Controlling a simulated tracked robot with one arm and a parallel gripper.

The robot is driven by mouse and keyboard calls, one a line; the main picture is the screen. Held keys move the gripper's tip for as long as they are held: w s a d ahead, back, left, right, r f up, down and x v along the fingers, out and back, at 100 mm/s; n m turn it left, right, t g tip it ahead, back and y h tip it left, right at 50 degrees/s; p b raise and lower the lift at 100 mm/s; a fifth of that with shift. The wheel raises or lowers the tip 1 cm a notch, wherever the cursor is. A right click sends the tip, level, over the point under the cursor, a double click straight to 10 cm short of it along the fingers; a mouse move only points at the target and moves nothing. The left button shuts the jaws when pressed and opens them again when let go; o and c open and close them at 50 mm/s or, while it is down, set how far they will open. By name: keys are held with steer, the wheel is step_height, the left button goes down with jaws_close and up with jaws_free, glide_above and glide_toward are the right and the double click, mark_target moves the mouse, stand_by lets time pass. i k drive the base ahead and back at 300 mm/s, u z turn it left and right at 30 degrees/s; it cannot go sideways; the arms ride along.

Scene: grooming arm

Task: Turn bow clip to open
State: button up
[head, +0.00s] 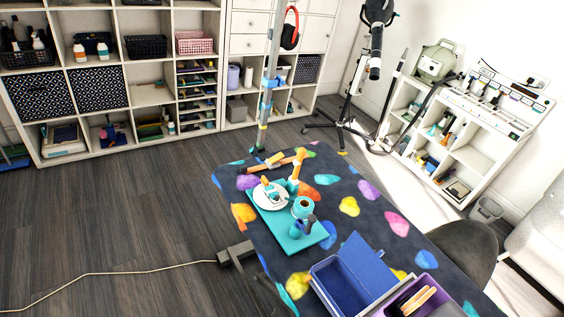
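A dark table (345,250) with colourful blobs stands at the lower middle. A teal tray (311,241) on it carries a white plate (262,203), a teal cup-like piece (303,207) and other small teal and orange parts. Orange pieces (267,165) lie at the table's far left end. My gripper is not in view.
An open blue box (362,261) and a purple bin (412,291) sit at the table's near end. A dark chair (464,250) is close on the right. White shelves (228,60) line the back.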

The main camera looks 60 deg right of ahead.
mark_target(263, 180)
steer(key=z, duration=0.2)
steer(key=i, duration=1.1)
steer(key=z, duration=0.4)
steer(key=i, duration=0.85)
steer(key=z, duration=0.1)
